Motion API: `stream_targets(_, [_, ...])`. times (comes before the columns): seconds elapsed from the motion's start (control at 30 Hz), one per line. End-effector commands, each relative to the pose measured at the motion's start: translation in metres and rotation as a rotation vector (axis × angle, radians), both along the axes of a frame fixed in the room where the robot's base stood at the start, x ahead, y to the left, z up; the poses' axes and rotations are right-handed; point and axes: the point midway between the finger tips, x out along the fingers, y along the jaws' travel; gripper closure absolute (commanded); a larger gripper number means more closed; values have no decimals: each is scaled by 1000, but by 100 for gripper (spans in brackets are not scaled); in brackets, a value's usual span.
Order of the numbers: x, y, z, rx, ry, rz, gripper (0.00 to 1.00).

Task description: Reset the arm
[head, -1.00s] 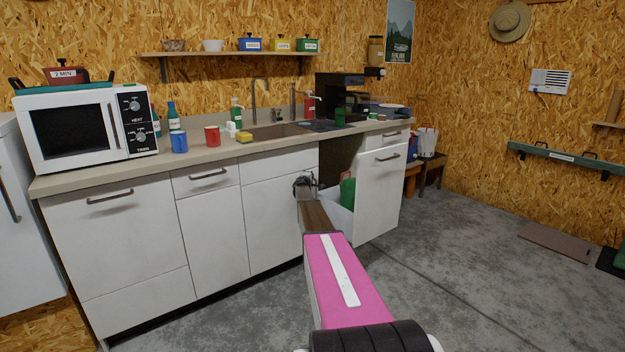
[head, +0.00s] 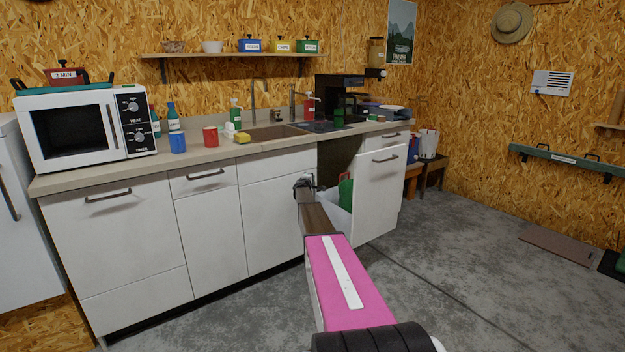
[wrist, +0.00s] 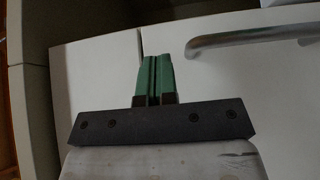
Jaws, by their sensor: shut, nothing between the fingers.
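My gripper (wrist: 153,80) shows in the wrist view as two green fingers pressed together, with nothing between them. It faces a pale cabinet front, with a metal handle (wrist: 245,35) to its upper right. In the head view my pink and brown arm reaches forward from the bottom toward the cabinets. The arm's far end is dark and lies in front of the lower cabinets; the fingers cannot be made out there.
A pull-out cabinet front (head: 377,195) stands open to the right of my arm, with a green item (head: 346,190) inside. The counter (head: 110,167) holds a microwave (head: 72,130), cups and bottles. The concrete floor (head: 450,270) at right is mostly clear.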

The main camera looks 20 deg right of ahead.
Motion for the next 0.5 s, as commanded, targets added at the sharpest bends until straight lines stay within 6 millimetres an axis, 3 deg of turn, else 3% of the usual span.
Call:
stream_targets(0.03, [-18, -2, 0, 1, 1, -3, 100])
stream_targets(0.3, [-79, -17, -1, 3, 2, -6, 100])
stream_targets(0.5, [-104, -24, -3, 3, 2, -6, 100])
